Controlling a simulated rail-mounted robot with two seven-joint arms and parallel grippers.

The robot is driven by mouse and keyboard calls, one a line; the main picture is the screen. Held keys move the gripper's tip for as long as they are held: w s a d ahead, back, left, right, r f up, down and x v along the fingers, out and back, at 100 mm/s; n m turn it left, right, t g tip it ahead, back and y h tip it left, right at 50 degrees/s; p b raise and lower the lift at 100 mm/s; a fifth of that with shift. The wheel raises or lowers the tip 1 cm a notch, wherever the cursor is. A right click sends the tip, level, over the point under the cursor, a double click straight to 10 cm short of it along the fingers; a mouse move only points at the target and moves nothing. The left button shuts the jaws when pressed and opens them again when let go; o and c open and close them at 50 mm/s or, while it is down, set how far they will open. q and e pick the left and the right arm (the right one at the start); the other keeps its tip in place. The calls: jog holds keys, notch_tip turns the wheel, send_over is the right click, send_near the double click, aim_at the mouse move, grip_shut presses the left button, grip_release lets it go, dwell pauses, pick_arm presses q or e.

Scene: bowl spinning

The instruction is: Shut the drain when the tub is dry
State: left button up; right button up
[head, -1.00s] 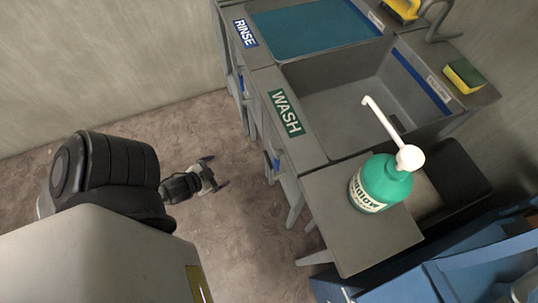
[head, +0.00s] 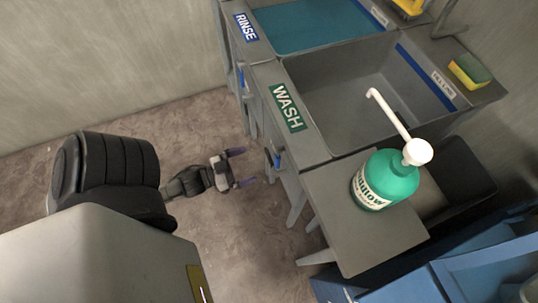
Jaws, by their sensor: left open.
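The wash tub (head: 340,98) is a grey basin behind the green WASH sign (head: 287,107). Its visible inside is bare grey with no water showing; part of its floor is hidden by the near wall. A blue drain handle (head: 278,160) sits low under the front of the wash tub. My left gripper (head: 245,167) is open and empty, to the left of this handle and apart from it, its fingers pointing right toward it. My right gripper is not in view.
The rinse tub (head: 308,22) behind holds teal liquid, with another blue handle (head: 241,78) beneath it. A green pump bottle (head: 386,178) stands on the near side shelf. A sponge (head: 470,70) lies on the right rim. Floor left of the sink is clear.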

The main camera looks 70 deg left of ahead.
aim_at(269, 156)
pick_arm(q)
jog(key=w+b, duration=0.2)
jog(key=w, duration=0.6)
jog(key=shift+w+d, duration=0.15)
jog(key=shift+d, duration=0.05)
